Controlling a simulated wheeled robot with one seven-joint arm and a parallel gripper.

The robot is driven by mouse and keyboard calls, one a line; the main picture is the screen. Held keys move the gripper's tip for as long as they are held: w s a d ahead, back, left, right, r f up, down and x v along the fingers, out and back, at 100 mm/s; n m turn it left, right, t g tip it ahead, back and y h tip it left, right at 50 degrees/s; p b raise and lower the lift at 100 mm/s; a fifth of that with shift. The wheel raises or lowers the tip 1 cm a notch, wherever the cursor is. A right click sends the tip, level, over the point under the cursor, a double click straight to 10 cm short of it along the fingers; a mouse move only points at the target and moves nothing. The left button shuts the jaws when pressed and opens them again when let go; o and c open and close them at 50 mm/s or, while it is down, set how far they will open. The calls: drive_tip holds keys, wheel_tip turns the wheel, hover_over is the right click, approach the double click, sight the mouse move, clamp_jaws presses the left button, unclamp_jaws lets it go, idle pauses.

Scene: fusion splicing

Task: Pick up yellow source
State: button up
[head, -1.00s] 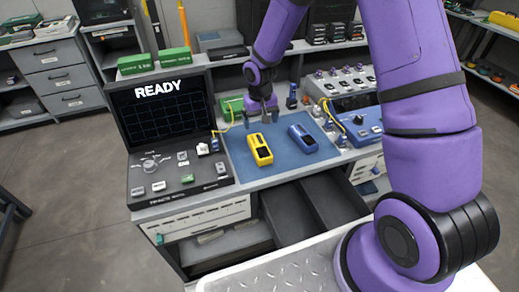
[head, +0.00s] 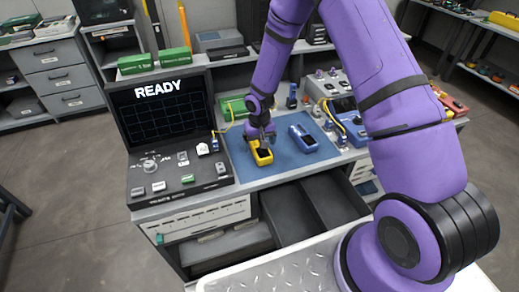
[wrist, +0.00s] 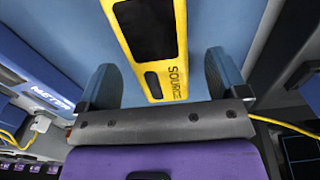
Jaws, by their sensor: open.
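The yellow source (head: 260,157) is a small handheld box with a dark face, lying on the blue mat (head: 285,169). In the wrist view the yellow source (wrist: 180,60) carries the word SOURCE, and its lower end lies between my fingers. My gripper (head: 262,137) is directly over the source's far end in the head view. In the wrist view my gripper (wrist: 160,85) has its two blue fingers spread wide, one on each side, with gaps to the source. Part of the source is hidden by my gripper in the head view.
A blue meter (head: 303,138) lies just right of the source on the mat. A console with a READY screen (head: 161,106) stands to the left. Open drawers (head: 290,212) are below the front edge. A cabled blue device (head: 349,127) stands at the right.

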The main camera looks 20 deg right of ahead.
drive_tip(key=shift+d+f, duration=0.1)
drive_tip(key=shift+f, duration=1.35)
drive_tip(key=shift+w, duration=0.1)
drive_tip(key=c, duration=1.2)
